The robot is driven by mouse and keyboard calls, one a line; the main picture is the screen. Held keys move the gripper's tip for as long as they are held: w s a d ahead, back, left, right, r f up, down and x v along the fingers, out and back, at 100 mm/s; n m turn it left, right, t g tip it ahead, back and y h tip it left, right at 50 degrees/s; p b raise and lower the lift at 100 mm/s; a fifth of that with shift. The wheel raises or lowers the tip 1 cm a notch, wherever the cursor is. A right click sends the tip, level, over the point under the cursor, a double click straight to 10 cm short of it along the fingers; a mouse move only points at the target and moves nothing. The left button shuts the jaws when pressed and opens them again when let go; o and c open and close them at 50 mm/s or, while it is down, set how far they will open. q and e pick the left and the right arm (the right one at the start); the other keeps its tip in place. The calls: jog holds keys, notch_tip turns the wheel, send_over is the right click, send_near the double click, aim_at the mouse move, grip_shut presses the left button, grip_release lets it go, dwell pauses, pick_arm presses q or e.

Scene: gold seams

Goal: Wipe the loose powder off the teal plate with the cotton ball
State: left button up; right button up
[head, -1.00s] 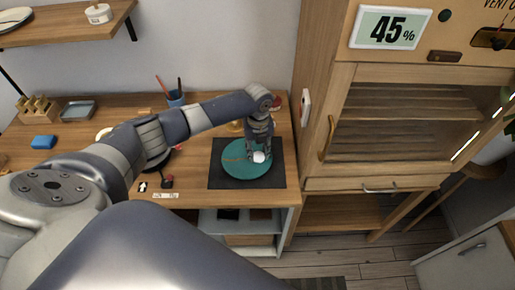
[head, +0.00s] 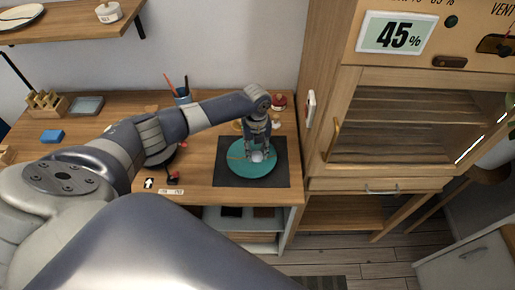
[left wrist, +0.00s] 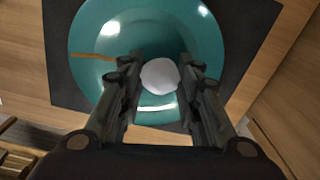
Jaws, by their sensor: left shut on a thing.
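The teal plate (head: 258,170) lies on a dark mat (head: 226,180) near the right end of the wooden desk. It fills much of the left wrist view (left wrist: 207,45), where a gold-brown streak (left wrist: 93,57) runs in from its left edge. My left gripper (head: 257,154) points down over the plate and is shut on the white cotton ball (left wrist: 159,76), which sits between its fingertips. The cotton ball is at or just above the plate; contact cannot be told. Loose powder cannot be made out clearly. My right gripper is not in view.
A cup with brushes (head: 182,95) and a red-topped jar (head: 278,102) stand behind the mat. A blue block (head: 52,136) and a wooden rack (head: 47,103) are at the left. A tall wooden cabinet (head: 395,130) stands right of the desk.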

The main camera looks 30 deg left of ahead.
pick_arm(q)
jog(key=shift+r+p, duration=0.7)
jog(key=shift+r, duration=0.1)
jog(key=shift+c, duration=0.2)
jog(key=shift+r, duration=0.1)
notch_tip(320, 180, up, 2)
jog(key=shift+w+r+p, duration=0.1)
jog(key=shift+p, duration=1)
jog(key=shift+r, duration=1.1)
